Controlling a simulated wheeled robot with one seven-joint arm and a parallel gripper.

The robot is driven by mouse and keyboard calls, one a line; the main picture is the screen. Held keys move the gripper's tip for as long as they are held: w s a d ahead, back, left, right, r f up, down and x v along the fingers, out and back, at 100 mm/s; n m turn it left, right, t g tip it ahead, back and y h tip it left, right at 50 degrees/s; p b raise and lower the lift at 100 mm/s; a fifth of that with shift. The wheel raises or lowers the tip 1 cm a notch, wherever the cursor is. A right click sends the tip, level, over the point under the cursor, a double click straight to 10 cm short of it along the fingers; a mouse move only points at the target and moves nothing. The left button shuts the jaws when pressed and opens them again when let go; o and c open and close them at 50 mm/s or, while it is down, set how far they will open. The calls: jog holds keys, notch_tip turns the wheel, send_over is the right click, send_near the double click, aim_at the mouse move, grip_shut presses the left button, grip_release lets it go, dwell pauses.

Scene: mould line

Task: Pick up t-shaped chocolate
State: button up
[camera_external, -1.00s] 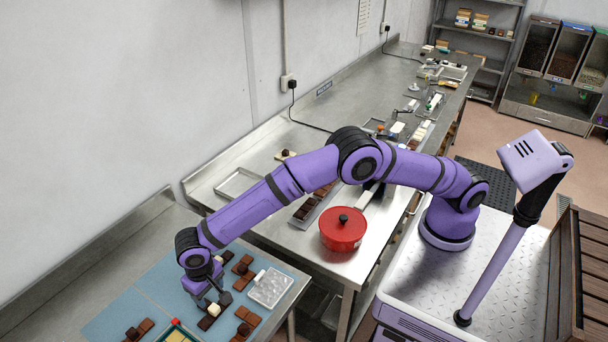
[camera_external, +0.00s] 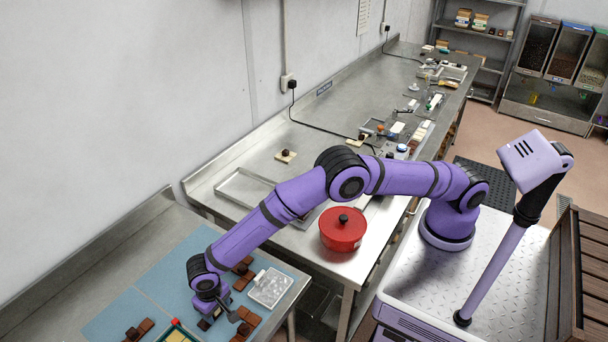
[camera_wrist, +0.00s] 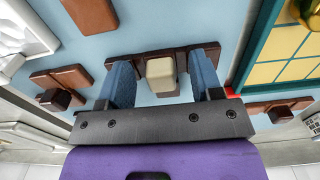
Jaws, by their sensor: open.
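A T-shaped chocolate lies on the light blue mat, with a dark brown bar (camera_wrist: 188,57) and a cream block (camera_wrist: 161,72) at its middle. My gripper (camera_wrist: 163,75) is open, pointing down, with one blue finger on each side of the cream block. The fingertips reach the dark bar; I cannot tell whether they touch it. In the external view my gripper (camera_external: 212,318) is low over the mat and mostly hides this chocolate.
Several other brown chocolate pieces (camera_wrist: 62,77) lie close around. A clear mould tray (camera_external: 269,288) is to the right and a green-framed tray (camera_wrist: 243,70) with yellow squares is nearby. A red pot (camera_external: 343,230) stands on the steel counter under my arm.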

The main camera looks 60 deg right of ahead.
jog(key=c, duration=1)
jog(key=shift+c, duration=0.2)
jog(key=shift+r, duration=0.1)
